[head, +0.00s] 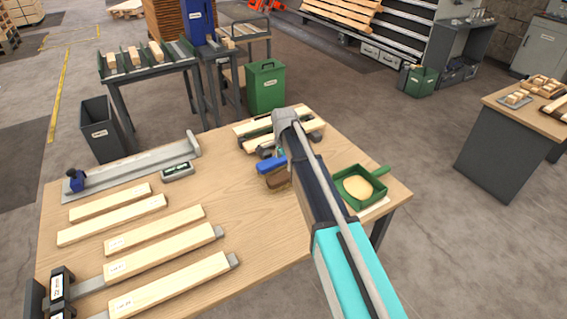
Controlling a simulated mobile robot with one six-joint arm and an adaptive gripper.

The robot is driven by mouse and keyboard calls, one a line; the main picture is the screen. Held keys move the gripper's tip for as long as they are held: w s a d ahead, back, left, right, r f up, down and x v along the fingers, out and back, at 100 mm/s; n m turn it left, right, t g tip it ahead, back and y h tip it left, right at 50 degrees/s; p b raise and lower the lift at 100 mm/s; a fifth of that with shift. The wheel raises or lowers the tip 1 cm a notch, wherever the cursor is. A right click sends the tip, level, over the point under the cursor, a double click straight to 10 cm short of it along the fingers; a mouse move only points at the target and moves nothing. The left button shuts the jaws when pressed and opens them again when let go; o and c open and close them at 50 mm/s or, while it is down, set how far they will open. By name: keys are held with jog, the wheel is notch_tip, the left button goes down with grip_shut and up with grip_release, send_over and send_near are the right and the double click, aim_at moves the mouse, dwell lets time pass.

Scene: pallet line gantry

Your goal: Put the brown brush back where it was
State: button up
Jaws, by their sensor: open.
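The brown brush (277,179) lies on the wooden workbench (245,190), right of its middle and close to the left side of my arm. A blue piece (270,163) is right beside it at its far side; I cannot tell whether it is part of the brush. My gripper (271,153) is mostly hidden behind my own arm, just beyond the blue piece. The little that shows of it is dark, and it is open. I see nothing held in it. Any contact between it and the brush is hidden.
A green dustpan (345,198) with a tan heap stands at the bench's right corner. A slatted wooden piece (250,128) lies at the back. Several planks (165,252), a grey rail (140,169) and a small device (177,171) take up the left. Bare wood lies between planks and brush.

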aim_at(284, 175)
jog(key=shift+r+p, duration=1.3)
jog(key=shift+r, duration=0.3)
jog(key=s+d+n, duration=1.1)
jog(key=s+d, duration=1.1)
jog(key=s, duration=0.3)
jog(key=shift+s+d, duration=0.35)
jog(key=shift+s, duration=0.05)
